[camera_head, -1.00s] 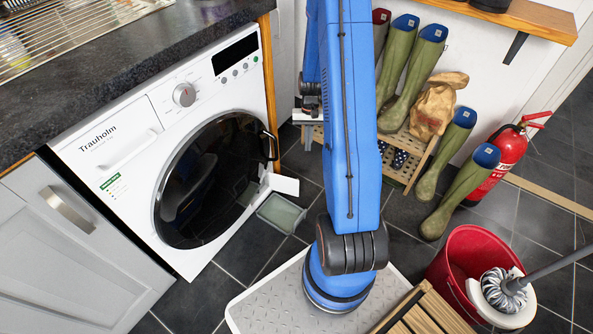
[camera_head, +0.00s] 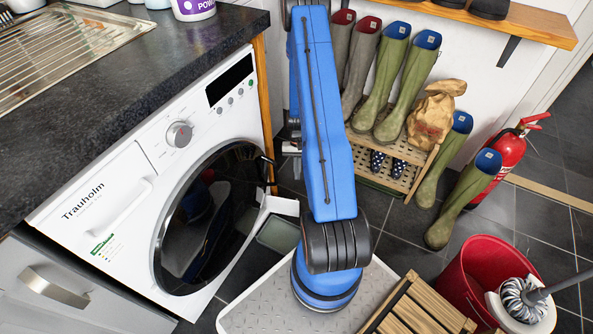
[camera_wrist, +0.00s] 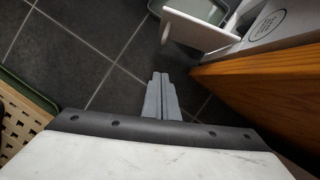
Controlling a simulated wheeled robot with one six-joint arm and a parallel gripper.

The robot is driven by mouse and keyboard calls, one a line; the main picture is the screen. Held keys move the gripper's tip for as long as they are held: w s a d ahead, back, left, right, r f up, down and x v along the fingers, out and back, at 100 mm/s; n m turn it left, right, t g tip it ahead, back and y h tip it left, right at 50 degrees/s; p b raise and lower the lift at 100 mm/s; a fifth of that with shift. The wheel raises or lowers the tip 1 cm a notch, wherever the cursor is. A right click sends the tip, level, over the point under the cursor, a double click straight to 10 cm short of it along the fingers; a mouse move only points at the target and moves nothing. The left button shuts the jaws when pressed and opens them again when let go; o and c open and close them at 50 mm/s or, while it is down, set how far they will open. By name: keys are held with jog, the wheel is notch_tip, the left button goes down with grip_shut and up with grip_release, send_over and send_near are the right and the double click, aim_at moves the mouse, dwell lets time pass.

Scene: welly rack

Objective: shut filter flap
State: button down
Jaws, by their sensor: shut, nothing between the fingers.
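The white filter flap (camera_head: 281,206) stands open at the lower right corner of the white washing machine (camera_head: 122,208). In the wrist view the flap (camera_wrist: 197,34) sticks out from the machine's front, above and to the right of my fingertips. My gripper (camera_wrist: 161,80) is shut and empty, its grey fingers pointing towards the floor just short of the flap. No contact with the flap shows. In the head view my own arm hides most of the gripper.
A shallow grey-green tray (camera_head: 278,236) lies on the floor below the flap. A wooden panel (camera_wrist: 258,82) is close on the right in the wrist view. A slatted boot rack (camera_head: 398,168), wellies and a red bucket (camera_head: 480,272) stand to the right. Dark floor tiles between are clear.

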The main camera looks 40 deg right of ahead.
jog(key=s+a+f, duration=0.4)
jog(key=f, duration=0.1)
jog(key=shift+s+f, duration=0.25)
jog(key=shift+f, duration=0.1)
jog(key=shift+a, duration=0.1)
dwell(0.3)
